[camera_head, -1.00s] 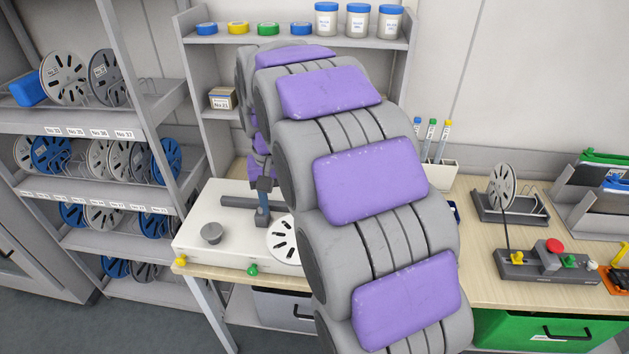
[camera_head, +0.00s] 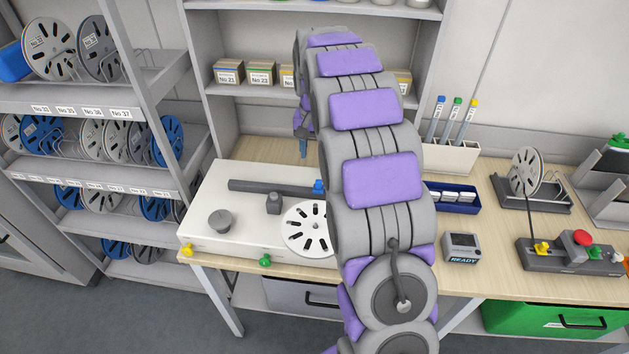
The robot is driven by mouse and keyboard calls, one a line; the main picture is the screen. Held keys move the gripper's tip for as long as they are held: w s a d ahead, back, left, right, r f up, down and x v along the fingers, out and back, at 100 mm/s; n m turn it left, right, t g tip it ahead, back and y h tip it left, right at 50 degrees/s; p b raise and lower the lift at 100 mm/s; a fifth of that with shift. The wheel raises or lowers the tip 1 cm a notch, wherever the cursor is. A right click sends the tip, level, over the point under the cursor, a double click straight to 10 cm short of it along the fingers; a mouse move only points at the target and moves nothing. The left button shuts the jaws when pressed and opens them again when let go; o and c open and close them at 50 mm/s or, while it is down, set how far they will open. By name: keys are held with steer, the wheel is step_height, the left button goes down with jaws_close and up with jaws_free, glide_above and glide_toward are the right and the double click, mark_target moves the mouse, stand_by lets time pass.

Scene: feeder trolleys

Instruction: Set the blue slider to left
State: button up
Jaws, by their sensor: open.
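The blue slider (camera_head: 319,187) shows as a small blue knob at the right end of the visible part of a long dark rail (camera_head: 260,186). The rail lies on the white panel box (camera_head: 205,203) on the bench. My arm hides whatever lies just right of the slider. My gripper (camera_head: 303,147) is partly hidden behind my arm. Its bluish finger points down, in the picture above the slider and apart from it. I see nothing held in it.
On the box stand a grey knob (camera_head: 220,221), a dark block (camera_head: 273,203) and a slotted disc (camera_head: 305,228). Yellow (camera_head: 187,250) and green (camera_head: 265,261) knobs are on its front edge. A reel rack (camera_head: 92,112) stands left; a display (camera_head: 462,247) sits right of my arm.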

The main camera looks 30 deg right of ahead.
mark_target(318, 181)
steer(key=f, duration=0.2)
steer(key=d+f, duration=0.1)
steer(key=f, duration=0.2)
steer(key=d+f+b, duration=0.1)
steer(key=f, duration=0.1)
steer(key=shift+d+f, duration=0.25)
steer(key=f, duration=0.1)
steer(key=a+f, duration=0.1)
steer(key=f, duration=0.1)
steer(key=shift+a+b, duration=0.1)
steer(key=shift+b, duration=0.3)
steer(key=shift+a+f, duration=0.4)
steer(key=shift+f, duration=0.1)
steer(key=shift+d, duration=0.55)
steer(key=shift+d+f, duration=0.1)
steer(key=shift+d, duration=0.25)
steer(key=shift+c, duration=1.2)
steer(key=shift+a, duration=0.65)
steer(key=c, duration=0.6)
steer(key=shift+d, duration=0.1)
jaws_close()
